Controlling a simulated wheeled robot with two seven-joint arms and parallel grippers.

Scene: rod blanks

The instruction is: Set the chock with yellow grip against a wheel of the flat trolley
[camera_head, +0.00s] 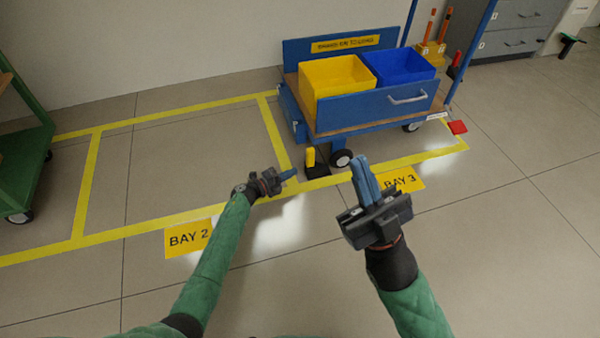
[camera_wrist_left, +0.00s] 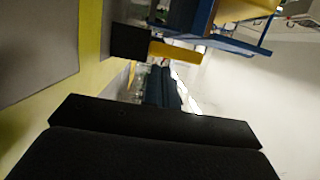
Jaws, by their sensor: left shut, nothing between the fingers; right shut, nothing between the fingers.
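The chock with yellow grip (camera_head: 310,157) stands upright on the floor at the front left of the flat trolley (camera_head: 380,104). Its black base is just left of the trolley's front wheel (camera_head: 341,158); I cannot tell whether they touch. In the left wrist view its yellow grip (camera_wrist_left: 176,51) and black base (camera_wrist_left: 131,42) show beyond the fingers. My left gripper (camera_head: 289,174) is shut and empty, pointing at the chock from the left, apart from it. My right gripper (camera_head: 360,168) is shut and empty, raised in front of the wheel.
The trolley carries a yellow bin (camera_head: 330,85) and a blue bin (camera_head: 400,66). A red piece (camera_head: 457,127) lies on the floor at its right. A green cart (camera_head: 25,160) stands far left. Bay 2 (camera_head: 180,165) is clear floor inside yellow lines.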

